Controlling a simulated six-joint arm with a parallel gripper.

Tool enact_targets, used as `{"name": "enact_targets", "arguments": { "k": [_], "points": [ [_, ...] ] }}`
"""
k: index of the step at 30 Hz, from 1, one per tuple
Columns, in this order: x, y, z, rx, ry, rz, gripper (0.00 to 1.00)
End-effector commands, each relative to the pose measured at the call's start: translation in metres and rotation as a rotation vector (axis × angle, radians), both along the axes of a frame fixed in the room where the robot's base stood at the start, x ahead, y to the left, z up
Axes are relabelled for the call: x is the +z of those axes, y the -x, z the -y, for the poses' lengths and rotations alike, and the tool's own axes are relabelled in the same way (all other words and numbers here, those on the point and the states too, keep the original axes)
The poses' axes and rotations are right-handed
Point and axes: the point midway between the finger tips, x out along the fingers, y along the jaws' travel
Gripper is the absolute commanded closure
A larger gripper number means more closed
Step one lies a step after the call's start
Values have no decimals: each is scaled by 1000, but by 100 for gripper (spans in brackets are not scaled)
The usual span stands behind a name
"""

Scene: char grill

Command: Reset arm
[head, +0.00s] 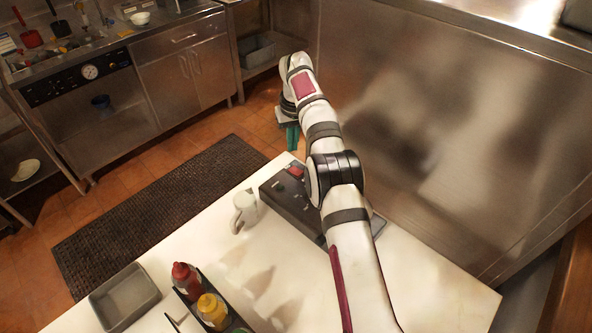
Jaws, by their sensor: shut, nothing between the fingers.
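My arm reaches from the bottom right up across the picture. My gripper (292,138), with green fingers, hangs past the far edge of the white table (420,285), over the floor. It is shut and empty. Part of it is hidden behind my arm's last links. A dark appliance (291,200) with a red and a green button stands on the table below my arm, which partly hides it.
A black holder with a red bottle (186,279) and a yellow bottle (212,311) and a grey tray (125,297) are at the lower left. A steel wall (450,130) rises at the right.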

Motion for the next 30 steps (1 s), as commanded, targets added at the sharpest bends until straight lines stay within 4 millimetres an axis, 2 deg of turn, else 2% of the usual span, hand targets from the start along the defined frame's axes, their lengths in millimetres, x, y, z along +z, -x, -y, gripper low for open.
{"name": "enact_targets", "arguments": {
  "k": [10, 11, 14, 17, 18, 20, 21, 22, 23, 24, 27, 30],
  "points": [
    [2, 1, 0, -2, 0, 0, 100],
    [6, 2, 1, -9, -2, -2, 100],
    [41, 22, 9, -64, -17, -15, 100],
    [93, 76, 24, -174, -48, -48, 100],
    [111, 105, 30, -225, -61, -64, 100],
    [132, 157, 38, -304, -80, -89, 100],
    [141, 195, 43, -359, -93, -106, 100],
    [145, 225, 46, -400, -102, -119, 100],
    [146, 256, 49, -441, -110, -132, 100],
    [144, 296, 52, -495, -122, -149, 100],
    [124, 381, 55, -609, -143, -186, 100],
    [101, 435, 55, -686, -155, -213, 100]
  ]
}}
